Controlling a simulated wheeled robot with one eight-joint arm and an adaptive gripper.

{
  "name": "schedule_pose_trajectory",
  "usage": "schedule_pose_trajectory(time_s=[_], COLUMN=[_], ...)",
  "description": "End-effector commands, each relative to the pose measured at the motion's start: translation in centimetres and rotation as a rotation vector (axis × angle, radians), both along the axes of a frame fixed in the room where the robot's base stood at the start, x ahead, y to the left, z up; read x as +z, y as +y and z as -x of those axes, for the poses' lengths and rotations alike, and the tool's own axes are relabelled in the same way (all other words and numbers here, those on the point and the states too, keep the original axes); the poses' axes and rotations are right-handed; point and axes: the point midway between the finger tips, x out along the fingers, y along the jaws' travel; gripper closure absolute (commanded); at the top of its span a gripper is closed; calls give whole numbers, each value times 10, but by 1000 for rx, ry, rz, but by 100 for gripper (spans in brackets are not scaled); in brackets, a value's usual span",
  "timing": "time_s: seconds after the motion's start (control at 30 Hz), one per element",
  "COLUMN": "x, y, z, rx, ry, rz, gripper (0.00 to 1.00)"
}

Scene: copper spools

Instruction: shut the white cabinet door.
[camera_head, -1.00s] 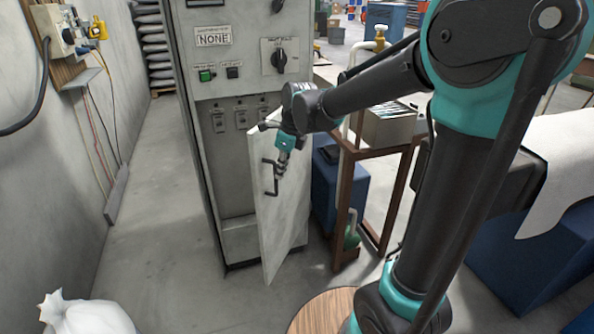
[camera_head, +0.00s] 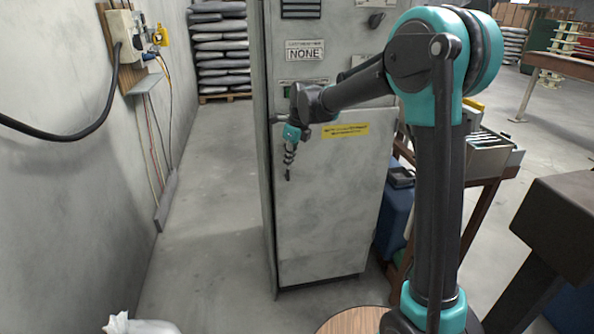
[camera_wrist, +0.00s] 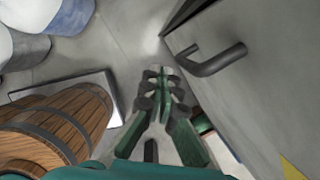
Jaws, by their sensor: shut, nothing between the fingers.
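The white cabinet door (camera_head: 325,215) covers the lower front of the grey cabinet (camera_head: 300,30) in the head view, with a yellow label near its top. It looks nearly flush; I cannot tell whether a small gap is left at its left edge. My gripper (camera_head: 289,174) is in front of the door's upper left part, fingers pointing down. In the wrist view my gripper (camera_wrist: 156,76) is shut and empty, beside the door (camera_wrist: 265,90). The door's dark bar handle (camera_wrist: 215,62) is right of the fingertips and looks clear of them.
A grey wall with a socket box (camera_head: 127,38) and hanging cable runs along the left. Open floor (camera_head: 205,230) lies between wall and cabinet. A blue box (camera_head: 394,215) and a brown table stand right of the cabinet. A white sack (camera_head: 140,327) is at the bottom left.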

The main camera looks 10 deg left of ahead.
Motion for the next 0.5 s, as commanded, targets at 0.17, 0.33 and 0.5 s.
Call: schedule_pose_trajectory(time_s=[0.17,0.33,0.5], x=[0,0,0], y=[12,18,20], z=[-22,-32,-37], rx=[0,0,0], ry=[0,0,-4], rz=[0,0,-2], gripper=[100,100,100])
